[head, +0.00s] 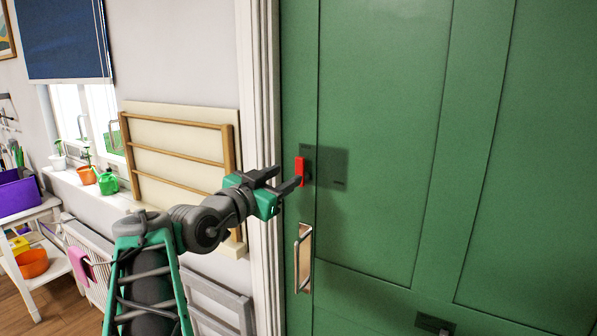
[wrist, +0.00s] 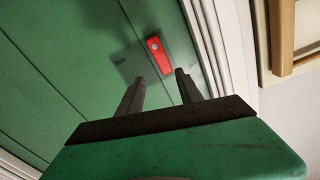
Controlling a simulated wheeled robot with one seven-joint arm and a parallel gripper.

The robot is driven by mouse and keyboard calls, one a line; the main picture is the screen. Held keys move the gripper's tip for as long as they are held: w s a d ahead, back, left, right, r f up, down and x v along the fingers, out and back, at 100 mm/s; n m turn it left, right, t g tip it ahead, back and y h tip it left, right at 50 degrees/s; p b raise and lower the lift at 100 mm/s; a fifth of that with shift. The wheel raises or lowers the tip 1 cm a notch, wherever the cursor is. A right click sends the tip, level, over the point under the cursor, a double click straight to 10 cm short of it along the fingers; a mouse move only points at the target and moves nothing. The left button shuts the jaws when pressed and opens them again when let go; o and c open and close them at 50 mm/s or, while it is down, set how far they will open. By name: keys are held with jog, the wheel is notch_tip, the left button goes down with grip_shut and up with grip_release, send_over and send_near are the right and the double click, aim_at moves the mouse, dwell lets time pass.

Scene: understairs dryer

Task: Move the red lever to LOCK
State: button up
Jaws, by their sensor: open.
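The red lever (head: 300,171) is on a dark plate (head: 333,168) on the green door, near the door's left edge. In the head view it stands upright. It also shows in the wrist view as a short red bar (wrist: 158,55) with a round pivot near its upper end. My gripper (head: 289,179) is open and empty, with its fingertips just left of the lever in the head view. In the wrist view the lever appears beyond and between the two fingertips (wrist: 159,78). I cannot tell whether a finger touches it. Lettering on the plate is not readable.
A metal door handle (head: 304,258) sits below the lever. A white door frame (head: 262,120) and a wooden drying rack (head: 178,155) on the wall are to the left. Another small dark plate (head: 435,324) is low on the door. The door's right part is clear.

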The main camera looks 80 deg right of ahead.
aim_at(302, 167)
jog(key=p+x, duration=0.2)
jog(key=x, duration=0.5)
jog(key=shift+s+d+f, duration=0.1)
jog(key=shift+d, duration=0.15)
jog(key=shift+c, duration=0.3)
grip_shut()
